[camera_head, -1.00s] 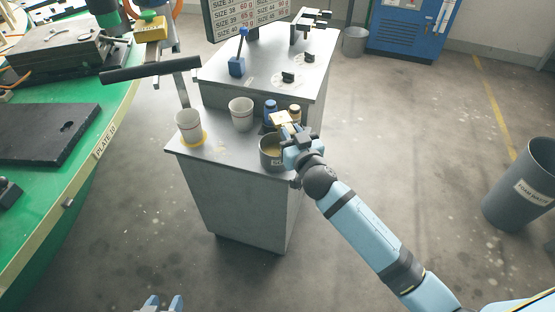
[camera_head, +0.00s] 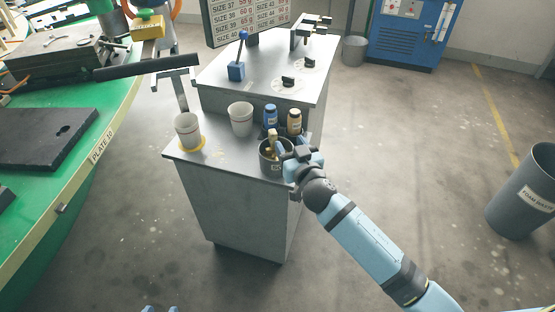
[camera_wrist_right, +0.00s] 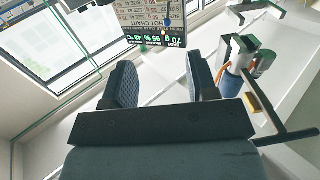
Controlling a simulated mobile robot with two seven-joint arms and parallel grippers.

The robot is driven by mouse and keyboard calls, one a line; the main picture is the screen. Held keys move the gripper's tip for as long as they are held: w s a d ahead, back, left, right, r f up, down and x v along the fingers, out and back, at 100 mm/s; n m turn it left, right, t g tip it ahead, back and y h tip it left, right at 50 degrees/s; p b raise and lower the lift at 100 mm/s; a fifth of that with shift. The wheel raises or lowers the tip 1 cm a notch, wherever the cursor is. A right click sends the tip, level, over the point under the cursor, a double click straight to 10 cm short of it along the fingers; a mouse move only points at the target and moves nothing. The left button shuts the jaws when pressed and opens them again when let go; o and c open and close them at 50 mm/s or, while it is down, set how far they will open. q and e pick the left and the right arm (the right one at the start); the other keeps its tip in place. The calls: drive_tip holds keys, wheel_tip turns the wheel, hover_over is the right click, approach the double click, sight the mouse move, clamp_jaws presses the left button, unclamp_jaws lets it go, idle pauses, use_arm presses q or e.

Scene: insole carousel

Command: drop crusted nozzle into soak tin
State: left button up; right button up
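The soak tin (camera_head: 266,165) is a dark round can at the front right of the grey cabinet top. The brass-coloured nozzle (camera_head: 273,138) stands up out of the tin's mouth, slightly tilted; its lower end is hidden inside. My right gripper (camera_head: 283,147) is at the tin's right rim, close beside the nozzle. In the right wrist view the right gripper's fingers (camera_wrist_right: 160,75) are apart with nothing between them. My left gripper (camera_head: 160,309) shows only as two separated blue tips at the bottom edge, away from the cabinet.
Two pale cups (camera_head: 241,119) (camera_head: 187,131), a blue-capped bottle (camera_head: 270,116) and an orange-brown bottle (camera_head: 294,122) stand near the tin. A higher cabinet top with a blue lever (camera_head: 237,70) is behind. The green carousel table (camera_head: 75,170) is left; a grey bin (camera_head: 524,190) is right.

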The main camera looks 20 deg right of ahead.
use_arm(q)
drive_tip(key=shift+f, duration=0.1)
use_arm(e)
drive_tip(key=s+d, duration=0.1)
drive_tip(key=s, duration=1.2)
drive_tip(key=shift+s, duration=0.4)
drive_tip(key=s+a+f+n+g+y, duration=0.25)
drive_tip(key=s+f+g, duration=0.45)
drive_tip(key=s+f, duration=0.75)
use_arm(q)
wheel_tip(320, 180, up, 16)
drive_tip(key=s+a+p, duration=0.1)
drive_tip(key=p, duration=2.2)
drive_tip(key=shift+a+y, duration=0.3)
drive_tip(key=shift+a, duration=0.05)
use_arm(e)
wheel_tip(320, 180, up, 16)
drive_tip(key=d, duration=0.1)
drive_tip(key=shift+s+d+r, duration=0.15)
drive_tip(key=shift+d, duration=0.05)
